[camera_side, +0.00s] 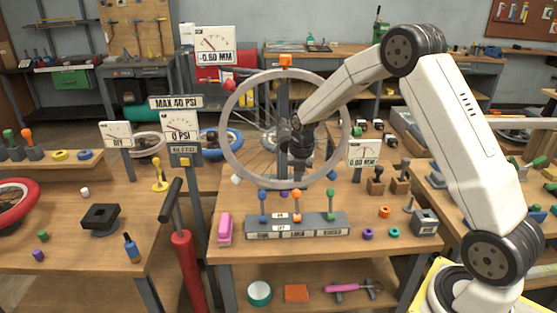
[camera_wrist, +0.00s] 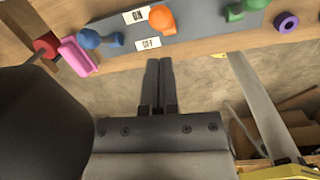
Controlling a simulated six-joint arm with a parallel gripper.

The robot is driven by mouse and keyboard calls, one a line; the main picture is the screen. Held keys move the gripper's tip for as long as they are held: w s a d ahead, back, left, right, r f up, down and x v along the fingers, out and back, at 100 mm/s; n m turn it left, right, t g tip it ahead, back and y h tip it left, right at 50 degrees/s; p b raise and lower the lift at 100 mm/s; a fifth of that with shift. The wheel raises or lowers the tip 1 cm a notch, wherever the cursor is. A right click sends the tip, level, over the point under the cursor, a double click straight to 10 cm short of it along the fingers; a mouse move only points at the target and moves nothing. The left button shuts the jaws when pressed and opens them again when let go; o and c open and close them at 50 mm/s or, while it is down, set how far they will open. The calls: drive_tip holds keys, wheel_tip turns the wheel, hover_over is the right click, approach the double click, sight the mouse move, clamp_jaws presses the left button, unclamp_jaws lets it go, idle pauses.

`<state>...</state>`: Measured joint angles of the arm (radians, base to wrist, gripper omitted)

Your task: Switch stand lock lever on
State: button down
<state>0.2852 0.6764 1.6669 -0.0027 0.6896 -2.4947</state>
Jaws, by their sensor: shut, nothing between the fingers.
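A grey lever block (camera_side: 330,230) sits near the front of the middle bench. It carries a blue lever (camera_side: 262,205), an orange lever (camera_side: 297,204) and a green lever (camera_side: 331,204), all standing up in the side view. Small labels on the block are hard to read. In the wrist view the orange lever (camera_wrist: 161,19) lies near an "ON" plate (camera_wrist: 135,16) and an "OFF" plate (camera_wrist: 148,43). My gripper (camera_side: 299,179) points down above and behind the block. In the wrist view my gripper (camera_wrist: 159,61) is shut and empty, apart from the levers.
A large wheel (camera_side: 224,140) stands upright at my gripper. A pink item (camera_side: 225,228) sits left of the block, and a purple ring (camera_side: 368,234) to its right. A red pump (camera_side: 187,270) stands left of the bench. Gauges flank the wheel.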

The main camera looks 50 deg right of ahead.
drive_tip(key=shift+s+a+r, duration=0.1)
drive_tip(key=shift+r, duration=0.5)
drive_tip(key=shift+s+a+r, duration=0.1)
drive_tip(key=shift+r, duration=0.5)
drive_tip(key=s+a+m, duration=0.7)
drive_tip(key=s+m, duration=0.3)
drive_tip(key=m, duration=0.2)
drive_tip(key=s+a+r+m+t, duration=0.1)
drive_tip(key=s+a+m, duration=0.6)
drive_tip(key=s+m, duration=0.3)
drive_tip(key=shift+r+m, duration=0.25)
drive_tip(key=shift+m, duration=1.45)
